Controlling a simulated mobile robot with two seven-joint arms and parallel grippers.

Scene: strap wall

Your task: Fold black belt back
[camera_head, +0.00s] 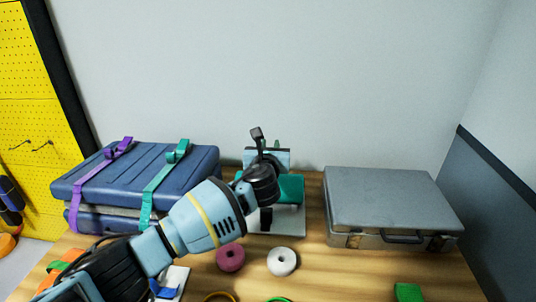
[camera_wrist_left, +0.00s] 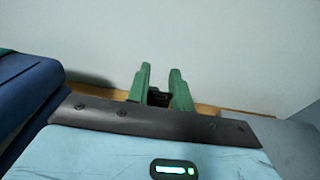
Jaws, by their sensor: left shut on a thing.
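A teal block (camera_head: 291,187) sits on a light grey base (camera_head: 289,222) at the middle of the bench. A dark strip (camera_head: 266,219), seemingly the black belt, shows at its front below my left wrist. My left gripper (camera_head: 272,147) is above and behind the block, and its hand hides most of its fingers in the head view. In the left wrist view its two green fingers (camera_wrist_left: 160,85) stand close together, with a small dark piece (camera_wrist_left: 157,98) between them, likely the belt. Where the belt runs between is hidden. My right gripper is not in view.
A blue case (camera_head: 190,160) with purple and teal straps stands left, and a grey case (camera_head: 385,195) stands right. A mauve ring (camera_head: 230,258), a white ring (camera_head: 282,262) and a green block (camera_head: 408,292) lie in front. The wall is close behind.

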